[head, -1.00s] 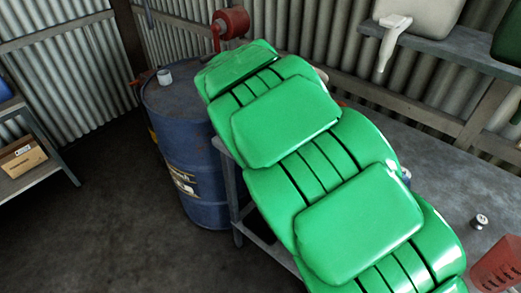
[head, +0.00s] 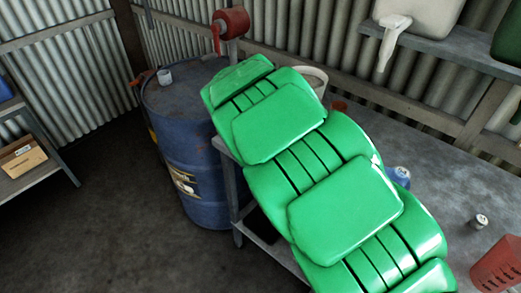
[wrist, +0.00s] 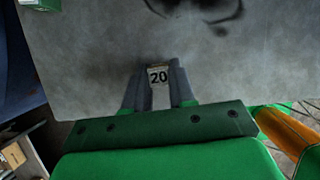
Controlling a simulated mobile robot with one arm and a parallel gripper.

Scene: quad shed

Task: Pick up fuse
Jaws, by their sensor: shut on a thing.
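The fuse (wrist: 159,75) is a small flat piece with a pale face marked "20" in the wrist view. My gripper (wrist: 160,84) is shut on it, with one dark grey finger on each side. Behind the fuse lies the grey top of the workbench (wrist: 90,70); I cannot tell whether the fuse touches it. In the head view, my green arm hides the gripper and the fuse.
A blue drum (head: 185,130) stands left of the workbench (head: 440,165). On the bench are a pale bucket (head: 315,76), a blue can (head: 400,175), a small metal piece (head: 480,221) and a red container (head: 497,266). A shelf (head: 450,45) holds containers above.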

